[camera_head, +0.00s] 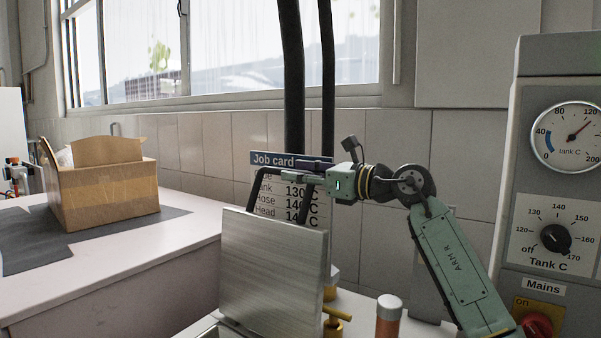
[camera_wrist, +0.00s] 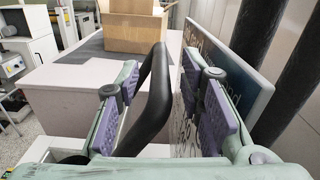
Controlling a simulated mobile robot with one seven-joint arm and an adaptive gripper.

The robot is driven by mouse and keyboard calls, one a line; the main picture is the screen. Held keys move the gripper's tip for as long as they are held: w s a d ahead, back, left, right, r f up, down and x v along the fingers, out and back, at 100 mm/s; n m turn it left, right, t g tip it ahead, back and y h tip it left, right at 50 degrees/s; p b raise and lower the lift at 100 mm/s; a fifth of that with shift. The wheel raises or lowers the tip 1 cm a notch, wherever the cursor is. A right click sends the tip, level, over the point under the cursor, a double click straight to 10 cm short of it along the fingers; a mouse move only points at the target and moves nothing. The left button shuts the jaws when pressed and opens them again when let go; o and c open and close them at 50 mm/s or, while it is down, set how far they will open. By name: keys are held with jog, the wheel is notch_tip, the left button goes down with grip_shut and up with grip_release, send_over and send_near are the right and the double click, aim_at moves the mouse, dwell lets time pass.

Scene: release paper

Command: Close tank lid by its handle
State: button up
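The tank lid (camera_head: 272,268) is a silver metal plate standing nearly upright in the head view, so it is open. Its black bar handle (camera_head: 256,190) rises from the top edge. My gripper (camera_head: 295,170) is at the top of the handle, reaching in from the right. In the wrist view, the handle (camera_wrist: 155,105) stands between the two purple-padded fingers of my gripper (camera_wrist: 160,100). The fingers are apart, with a visible gap on the handle's right side. Part of the handle is hidden behind the gripper in the head view.
The job card (camera_head: 262,160) stands close behind the gripper. Two black vertical hoses (camera_head: 293,80) are behind it. A cardboard box (camera_head: 105,190) sits on the left worktop (camera_head: 150,245). The control panel (camera_head: 556,150) is at right. A brass valve (camera_head: 338,316) is beside the lid.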

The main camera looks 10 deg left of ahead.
jog(key=shift+c, duration=0.2)
grip_shut()
dwell(0.6)
